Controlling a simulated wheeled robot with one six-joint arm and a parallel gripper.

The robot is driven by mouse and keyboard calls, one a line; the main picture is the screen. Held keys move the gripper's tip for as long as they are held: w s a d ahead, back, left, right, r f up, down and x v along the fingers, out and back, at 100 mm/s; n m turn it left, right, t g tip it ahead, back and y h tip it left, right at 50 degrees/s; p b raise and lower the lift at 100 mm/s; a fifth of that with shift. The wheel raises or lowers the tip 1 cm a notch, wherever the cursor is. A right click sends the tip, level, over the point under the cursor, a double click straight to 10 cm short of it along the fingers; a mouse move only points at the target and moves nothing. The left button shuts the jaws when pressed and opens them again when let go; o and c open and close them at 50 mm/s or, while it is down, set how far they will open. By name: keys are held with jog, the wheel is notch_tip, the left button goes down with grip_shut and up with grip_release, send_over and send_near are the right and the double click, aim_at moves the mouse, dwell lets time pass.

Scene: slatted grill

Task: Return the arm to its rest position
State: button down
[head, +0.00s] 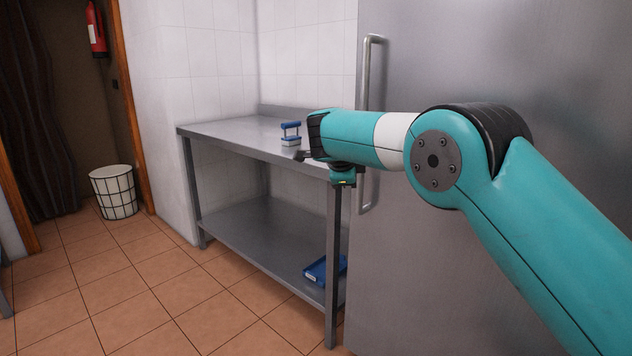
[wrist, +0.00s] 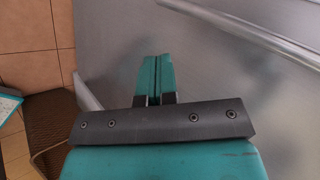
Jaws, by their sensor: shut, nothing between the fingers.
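My gripper (wrist: 154,62) shows in the wrist view with its two teal fingers pressed together and nothing between them. In the head view my teal and white arm reaches in from the right, and its end is in front of the metal table's near right corner. The gripper's fingers cannot be made out clearly there. In the wrist view the fingers lie in front of a smooth grey metal surface.
A steel table (head: 233,132) with a lower shelf (head: 255,232) stands along the tiled wall. A blue and white object (head: 291,140) is on top; a blue tray (head: 318,270) lies below. A tall metal door with a handle (head: 365,110) is right. A basket (head: 114,192) stands left.

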jog(key=s+d+n+g+y, duration=0.1)
jog(key=s+n+g+y, duration=0.3)
jog(key=s+n, duration=1.5)
jog(key=s+d+n+g+y, duration=0.3)
jog(key=s+n, duration=0.5)
jog(key=s, duration=2.2)
notch_tip(320, 180, up, 13)
jog(key=a+g+p, duration=0.1)
jog(key=p, duration=1.2)
jog(key=shift+s+a, duration=0.15)
jog(key=shift+f, duration=0.1)
